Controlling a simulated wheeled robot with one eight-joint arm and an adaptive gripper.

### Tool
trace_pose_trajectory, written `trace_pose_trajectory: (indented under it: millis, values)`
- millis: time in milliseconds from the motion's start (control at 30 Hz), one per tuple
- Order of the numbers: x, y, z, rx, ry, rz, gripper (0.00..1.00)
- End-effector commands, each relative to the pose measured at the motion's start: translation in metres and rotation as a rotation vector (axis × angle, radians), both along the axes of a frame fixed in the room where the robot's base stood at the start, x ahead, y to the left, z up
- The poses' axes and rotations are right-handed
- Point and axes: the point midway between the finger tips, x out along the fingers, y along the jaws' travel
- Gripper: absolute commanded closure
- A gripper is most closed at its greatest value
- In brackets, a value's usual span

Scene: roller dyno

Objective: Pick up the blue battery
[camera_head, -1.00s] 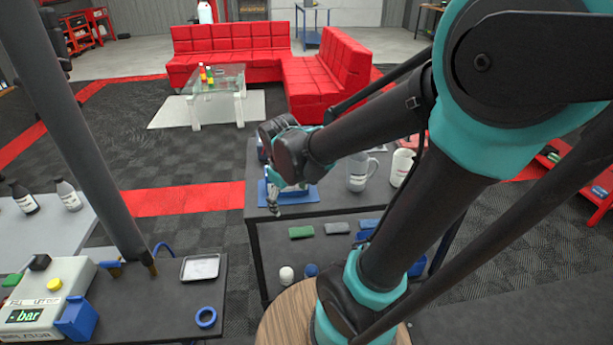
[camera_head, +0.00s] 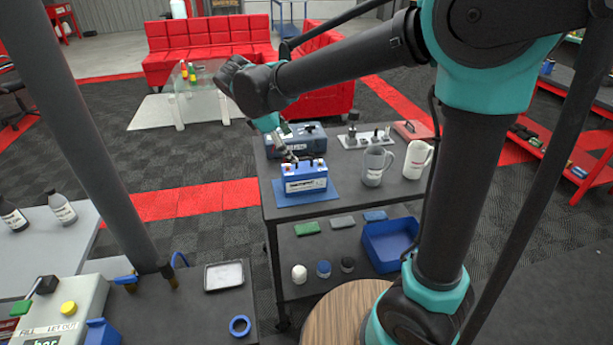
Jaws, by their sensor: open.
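The blue battery (camera_head: 306,178) stands upright on a blue mat (camera_head: 328,194) on the top of a dark cart. It has a white label on its front and dark parts on its top. My gripper (camera_head: 291,158) hangs at the battery's upper left edge, pointing down and a little to the right. It is open and small in the picture. I cannot tell whether its fingers touch the battery.
A dark grey case (camera_head: 312,134) stands right behind the battery. A clear jug (camera_head: 374,166) and a white jug (camera_head: 416,158) stand to its right. The lower shelf holds a blue bin (camera_head: 390,246) and small items. A grey table is at left.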

Motion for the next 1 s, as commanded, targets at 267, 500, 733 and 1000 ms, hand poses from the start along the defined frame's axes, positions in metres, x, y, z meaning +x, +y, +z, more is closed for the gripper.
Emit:
trace_pose_trajectory:
  millis: [267,500,733,1000]
  values:
    - [0.019,-0.023,-0.048,0.002,-0.001,-0.005,0.13]
    - [0.028,-0.035,-0.073,0.002,-0.001,-0.003,0.13]
    - [0.034,-0.042,-0.087,0.002,-0.001,-0.002,0.13]
    - [0.046,-0.057,-0.116,0.002,-0.001,-0.002,0.13]
